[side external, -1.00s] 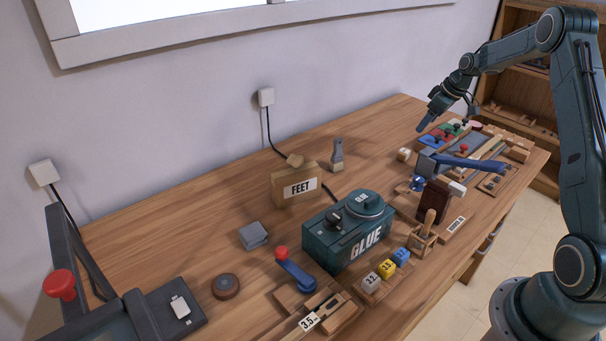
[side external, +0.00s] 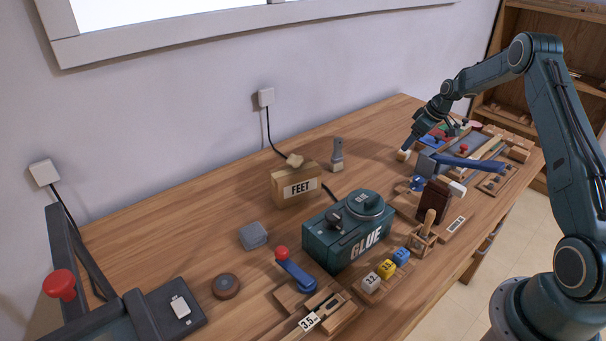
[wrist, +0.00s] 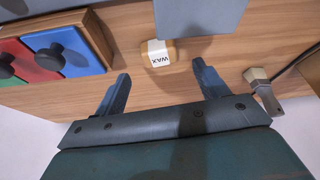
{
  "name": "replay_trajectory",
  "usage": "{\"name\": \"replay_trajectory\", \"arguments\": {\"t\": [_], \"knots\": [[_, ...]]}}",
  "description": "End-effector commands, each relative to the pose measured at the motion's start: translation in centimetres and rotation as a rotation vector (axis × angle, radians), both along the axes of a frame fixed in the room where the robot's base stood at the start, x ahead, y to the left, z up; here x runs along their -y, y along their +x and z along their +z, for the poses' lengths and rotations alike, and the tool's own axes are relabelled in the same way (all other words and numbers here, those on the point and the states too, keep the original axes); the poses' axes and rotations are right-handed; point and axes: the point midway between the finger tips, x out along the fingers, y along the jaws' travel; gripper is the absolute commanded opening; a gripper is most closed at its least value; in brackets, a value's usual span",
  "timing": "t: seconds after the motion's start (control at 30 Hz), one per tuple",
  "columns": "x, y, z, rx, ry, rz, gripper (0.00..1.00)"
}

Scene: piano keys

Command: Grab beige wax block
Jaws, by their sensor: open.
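The beige wax block (wrist: 160,54) is small, with a white face marked WAX, and sits on the wooden table. It shows in the wrist view ahead of and between my two fingers, clear of both. In the side view the block (side external: 403,155) is just below my fingertips. My gripper (wrist: 157,90) is open and empty, with its fingers spread wider than the block. In the side view my gripper (side external: 406,148) points down at the block; whether it touches cannot be told there.
A grey-blue block (wrist: 200,15) stands right beside the wax block. A tray of coloured tiles (wrist: 55,48) lies to the left in the wrist view. A small metal and wood tool (wrist: 262,88) stands to the right. The table left of the wax block is clear in the side view.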

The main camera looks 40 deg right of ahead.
Motion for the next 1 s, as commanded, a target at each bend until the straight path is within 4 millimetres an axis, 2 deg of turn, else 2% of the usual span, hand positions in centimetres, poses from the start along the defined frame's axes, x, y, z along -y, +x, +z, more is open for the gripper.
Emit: {"name": "replay_trajectory", "arguments": {"t": [0.23,0.67,1.0], "knots": [[0.0,0.2,-0.7,-0.001,0.001,0.000,0.73],[-0.2,1.4,-4.7,-0.002,0.002,0.001,0.73],[-0.2,1.6,-5.0,-0.001,0.000,0.000,0.73]]}}
